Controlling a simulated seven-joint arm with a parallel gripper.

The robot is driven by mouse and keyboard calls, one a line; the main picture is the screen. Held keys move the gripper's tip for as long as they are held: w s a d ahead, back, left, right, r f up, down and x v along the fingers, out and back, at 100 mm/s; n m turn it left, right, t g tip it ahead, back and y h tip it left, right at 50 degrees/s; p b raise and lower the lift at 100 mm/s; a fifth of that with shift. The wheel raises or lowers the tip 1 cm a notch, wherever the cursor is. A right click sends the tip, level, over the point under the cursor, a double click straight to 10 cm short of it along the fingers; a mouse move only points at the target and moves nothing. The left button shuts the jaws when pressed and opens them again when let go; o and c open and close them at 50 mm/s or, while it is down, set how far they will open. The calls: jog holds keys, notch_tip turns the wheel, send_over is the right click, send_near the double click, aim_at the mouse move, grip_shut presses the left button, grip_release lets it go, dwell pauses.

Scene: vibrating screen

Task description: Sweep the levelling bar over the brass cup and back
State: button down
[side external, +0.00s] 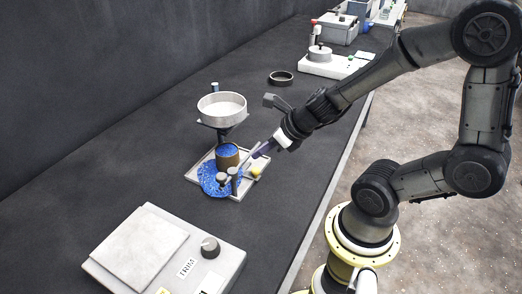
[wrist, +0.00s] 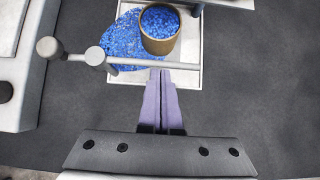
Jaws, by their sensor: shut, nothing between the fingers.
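The brass cup (side external: 227,162) stands on a pale tray, full of blue granules. It also shows in the wrist view (wrist: 160,45), its granules up to the rim. The grey levelling bar (wrist: 140,64) lies on the near side of the cup, pivoted at a round post (wrist: 95,56), with a knob at its left end. Its knob and post also show in the side view (side external: 221,178). My gripper (wrist: 160,72) is shut and empty, its purple fingertips at the bar. Whether they touch it I cannot tell. It shows at the right of the cup in the side view (side external: 256,154).
Spilled blue granules (side external: 213,183) lie around the cup on the tray (side external: 192,178). A white sieve pan (side external: 222,108) stands above and behind the cup. A balance (side external: 150,250) sits at the front left. A dark ring (side external: 281,78) lies farther back. The bench right of the tray is clear.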

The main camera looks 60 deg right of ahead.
jog(key=shift+w, duration=0.1)
jog(key=shift+w+d+n+y, duration=0.1)
jog(key=shift+w+n+y, duration=0.1)
jog(key=shift+n+y, duration=0.15)
